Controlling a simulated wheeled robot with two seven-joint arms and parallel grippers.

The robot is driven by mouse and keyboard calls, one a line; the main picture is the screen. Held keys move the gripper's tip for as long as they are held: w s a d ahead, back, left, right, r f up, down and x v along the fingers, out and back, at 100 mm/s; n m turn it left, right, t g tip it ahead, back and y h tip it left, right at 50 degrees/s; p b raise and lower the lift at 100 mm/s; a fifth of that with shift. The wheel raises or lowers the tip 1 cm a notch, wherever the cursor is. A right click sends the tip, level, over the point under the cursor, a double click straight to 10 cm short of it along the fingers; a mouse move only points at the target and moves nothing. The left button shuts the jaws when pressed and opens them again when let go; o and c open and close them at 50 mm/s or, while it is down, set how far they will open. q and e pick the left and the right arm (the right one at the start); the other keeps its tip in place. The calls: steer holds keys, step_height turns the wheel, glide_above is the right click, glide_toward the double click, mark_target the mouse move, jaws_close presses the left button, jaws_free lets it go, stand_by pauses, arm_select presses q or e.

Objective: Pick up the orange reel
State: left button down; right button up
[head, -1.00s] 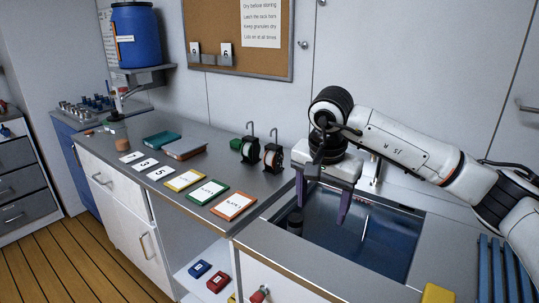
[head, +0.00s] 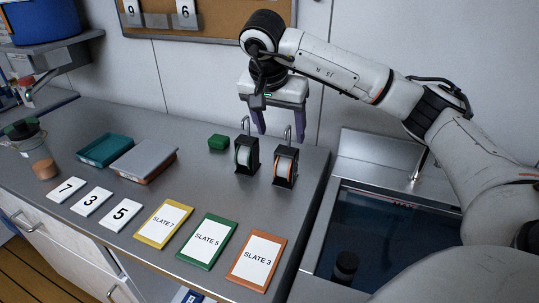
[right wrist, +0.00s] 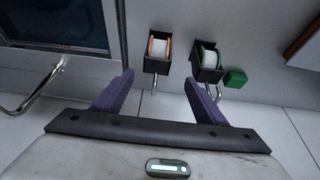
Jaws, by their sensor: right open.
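The orange reel (head: 284,167) is a white spool with orange rims in a black holder with a hooked rod, at the right of the counter's back. It also shows in the right wrist view (right wrist: 159,47). A like holder with a green-rimmed reel (head: 244,157) stands just left of it; it also shows in the right wrist view (right wrist: 208,58). My right gripper (head: 283,131) is open and empty, fingers pointing down, above and behind the two holders. In the right wrist view the orange reel lies beyond and between the purple fingers (right wrist: 158,92). My left gripper is out of view.
A green block (head: 218,142) sits left of the holders. Slate cards (head: 259,258), number cards (head: 92,202), a teal tray (head: 105,149) and a grey-lidded tray (head: 144,160) lie on the counter. A sink (head: 400,222) is at right; the wall is close behind.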

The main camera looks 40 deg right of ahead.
mark_target(287, 150)
steer(key=f, duration=0.1)
steer(key=d+f, duration=0.1)
steer(key=f, duration=0.1)
steer(key=shift+s+d+f, duration=0.15)
steer(key=shift+d, duration=0.05)
steer(key=p+x, duration=0.1)
steer(key=x, duration=0.4)
steer(key=shift+d+f, duration=0.15)
steer(key=shift+f, duration=0.1)
steer(key=c, duration=1.5)
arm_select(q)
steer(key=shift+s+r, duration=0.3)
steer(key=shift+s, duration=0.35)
arm_select(e)
steer(key=shift+w, duration=0.2)
jaws_close()
